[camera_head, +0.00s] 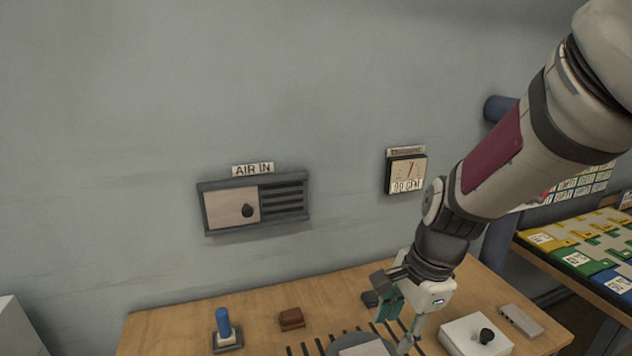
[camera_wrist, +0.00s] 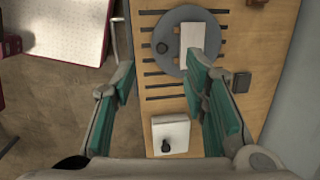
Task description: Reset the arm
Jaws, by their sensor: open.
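My arm reaches in from the upper right in the head view, with my gripper (camera_head: 396,322) hanging over the wooden table (camera_head: 170,327). In the wrist view my gripper (camera_wrist: 166,88) is open, its two green-padded fingers wide apart with nothing between them. Below it in the wrist view lie a round grey disc (camera_wrist: 172,31) with a pale block (camera_wrist: 192,42) and a dark knob on it, and a white box (camera_wrist: 170,133) with a black knob. The white box also shows at the lower right in the head view (camera_head: 462,341).
A blue-handled lever (camera_head: 223,323) and a brown block (camera_head: 291,319) stand left on the table. On the wall are an AIR IN vent panel (camera_head: 232,208) and a small gauge (camera_head: 405,174). A second table with coloured cards (camera_head: 575,258) stands at the right.

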